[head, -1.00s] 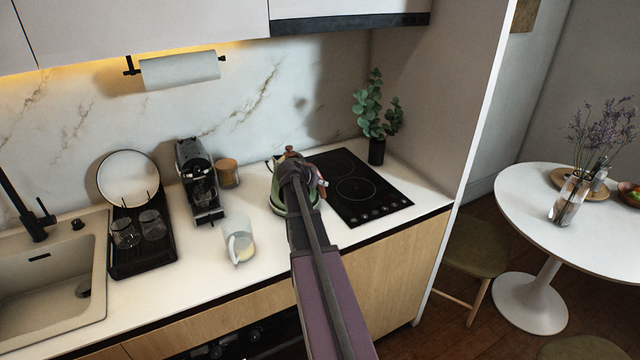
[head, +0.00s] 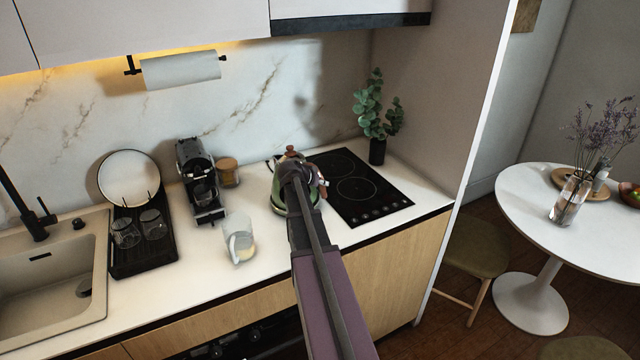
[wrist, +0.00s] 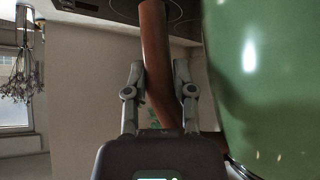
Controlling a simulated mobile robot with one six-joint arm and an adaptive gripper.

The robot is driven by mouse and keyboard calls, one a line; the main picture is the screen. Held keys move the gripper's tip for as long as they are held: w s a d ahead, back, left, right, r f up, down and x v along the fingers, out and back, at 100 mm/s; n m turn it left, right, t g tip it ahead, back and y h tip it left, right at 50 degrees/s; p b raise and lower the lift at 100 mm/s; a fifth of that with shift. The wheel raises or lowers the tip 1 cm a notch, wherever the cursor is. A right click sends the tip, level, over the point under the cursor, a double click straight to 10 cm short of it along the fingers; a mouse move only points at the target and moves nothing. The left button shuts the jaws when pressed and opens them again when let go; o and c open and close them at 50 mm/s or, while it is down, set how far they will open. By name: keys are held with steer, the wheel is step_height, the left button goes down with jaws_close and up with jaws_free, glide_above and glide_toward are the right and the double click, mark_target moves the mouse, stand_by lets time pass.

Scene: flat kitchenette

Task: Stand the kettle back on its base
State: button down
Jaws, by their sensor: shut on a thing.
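The green kettle (head: 279,195) is at the left edge of the hob in the head view, mostly hidden behind my arm. Its green body (wrist: 262,80) fills the right of the wrist view, and its brown handle (wrist: 156,60) runs between my fingers. My gripper (wrist: 158,80) is shut on the handle; in the head view it is at the kettle's right side (head: 318,186). The kettle looks about upright. I cannot tell whether it touches the counter or a base; the base cannot be made out.
The black hob (head: 365,192) lies right of the kettle, with a potted plant (head: 377,125) behind it. A glass jug (head: 239,240), a coffee machine (head: 203,185) and a wooden-lidded jar (head: 228,172) stand to the left. The front counter between jug and arm is clear.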

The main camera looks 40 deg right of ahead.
steer(key=shift+f+b, duration=0.6)
stand_by(0.4)
steer(key=c, duration=0.7)
jaws_free()
steer(key=shift+c, duration=0.2)
steer(key=p+v, duration=0.6)
steer(key=v, duration=0.5)
steer(key=shift+p, duration=0.4)
steer(key=shift+s, duration=0.1)
stand_by(0.7)
